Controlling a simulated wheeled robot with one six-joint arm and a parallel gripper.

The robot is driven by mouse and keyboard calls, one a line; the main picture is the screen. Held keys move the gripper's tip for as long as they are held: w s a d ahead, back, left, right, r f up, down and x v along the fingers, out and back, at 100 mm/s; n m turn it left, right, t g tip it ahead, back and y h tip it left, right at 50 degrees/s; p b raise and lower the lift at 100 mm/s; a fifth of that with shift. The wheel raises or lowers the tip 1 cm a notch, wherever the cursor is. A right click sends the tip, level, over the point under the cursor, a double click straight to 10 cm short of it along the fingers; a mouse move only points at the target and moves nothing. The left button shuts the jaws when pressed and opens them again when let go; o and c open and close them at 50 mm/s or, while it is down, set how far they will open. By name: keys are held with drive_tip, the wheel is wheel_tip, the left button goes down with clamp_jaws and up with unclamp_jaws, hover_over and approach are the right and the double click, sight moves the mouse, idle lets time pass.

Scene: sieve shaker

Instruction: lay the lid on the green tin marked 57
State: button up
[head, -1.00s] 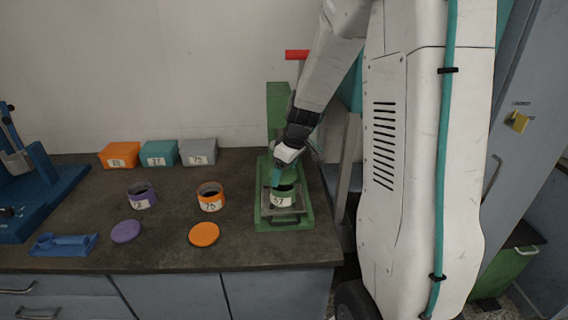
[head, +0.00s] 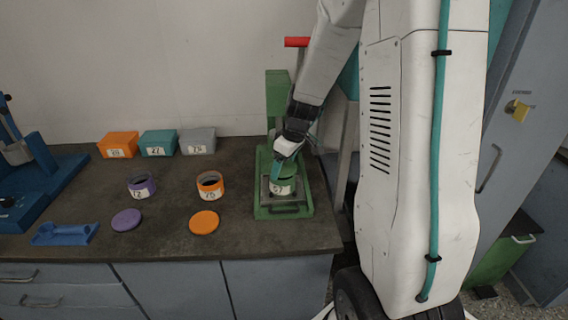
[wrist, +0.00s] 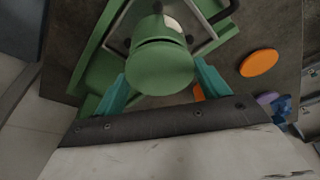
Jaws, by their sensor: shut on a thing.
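The green tin (head: 281,189) marked 57 stands upright on the plate of the green shaker (head: 305,207) in the head view. In the wrist view its side and white label (wrist: 172,22) show just beyond the lid. My gripper (head: 278,171) is above the tin, pointing down. In the wrist view its teal fingers hold the green lid (wrist: 160,70) by opposite edges. The lid is over or very near the tin's mouth, and a dark line shows between them. I cannot tell whether they touch. The lid hides most of the tin's mouth.
On the bench left of the shaker stand an open orange tin (head: 210,186) and an open purple tin (head: 141,186). An orange lid (head: 204,222) and a purple lid (head: 127,219) lie before them. Three boxes (head: 158,143) stand behind. The shaker's post (head: 278,95) rises behind my gripper.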

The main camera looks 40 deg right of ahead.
drive_tip(key=shift+f, duration=0.5)
idle(0.9)
drive_tip(key=o, duration=1)
drive_tip(key=v, duration=0.8)
drive_tip(key=shift+f, duration=0.1)
